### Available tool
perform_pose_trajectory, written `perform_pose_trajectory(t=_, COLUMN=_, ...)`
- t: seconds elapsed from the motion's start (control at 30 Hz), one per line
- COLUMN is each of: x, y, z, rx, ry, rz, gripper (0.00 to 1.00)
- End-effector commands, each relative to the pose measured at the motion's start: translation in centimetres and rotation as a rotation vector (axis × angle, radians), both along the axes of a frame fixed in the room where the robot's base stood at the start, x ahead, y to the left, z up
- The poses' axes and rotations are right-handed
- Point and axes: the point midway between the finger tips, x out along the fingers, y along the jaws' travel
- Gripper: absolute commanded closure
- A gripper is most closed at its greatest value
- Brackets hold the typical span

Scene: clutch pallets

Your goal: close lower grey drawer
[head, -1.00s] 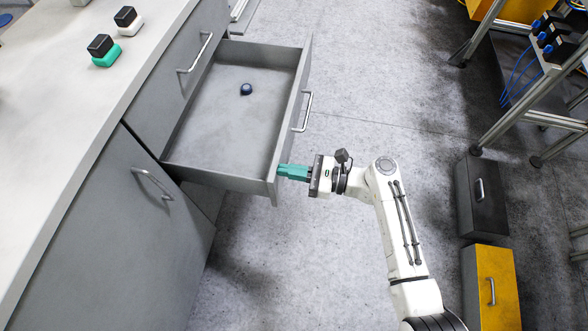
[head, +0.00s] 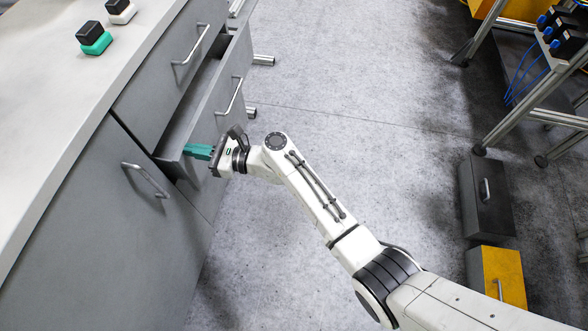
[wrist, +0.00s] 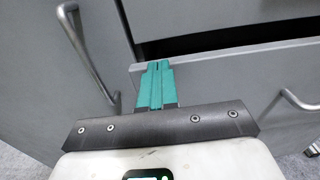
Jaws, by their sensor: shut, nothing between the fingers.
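The lower grey drawer (head: 222,98) is part of the grey cabinet and stands open by a narrow gap, with its metal handle (head: 231,96) on the front. In the wrist view the drawer front (wrist: 215,84) runs across the middle, with a dark gap behind its top edge. My gripper (head: 186,150) has teal fingers, shut and empty, at the near end of the drawer front. The fingertips (wrist: 158,66) seem to touch the drawer front near its corner. The inside of the drawer is mostly hidden.
The upper drawer (head: 165,85) above is shut. A cupboard door (head: 110,215) with a handle is at the left. Black-topped blocks (head: 95,38) stand on the white worktop (head: 45,100). Grey floor is open to the right, with black and yellow drawer boxes (head: 500,272) farther off.

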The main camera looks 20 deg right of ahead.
Motion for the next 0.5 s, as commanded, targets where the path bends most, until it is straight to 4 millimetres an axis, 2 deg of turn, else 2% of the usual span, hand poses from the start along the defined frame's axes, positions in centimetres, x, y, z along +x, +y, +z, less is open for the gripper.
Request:
perform_pose_trajectory(t=0.03, x=0.4, y=0.7, z=-0.2, rx=-0.001, ry=-0.001, rz=0.003, gripper=1.00)
perform_pose_trajectory(t=0.2, x=1.1, y=2.0, z=-0.1, rx=0.000, ry=0.000, rz=0.001, gripper=1.00)
perform_pose_trajectory(t=0.5, x=1.5, y=2.4, z=0.0, rx=0.000, ry=0.001, rz=0.000, gripper=1.00)
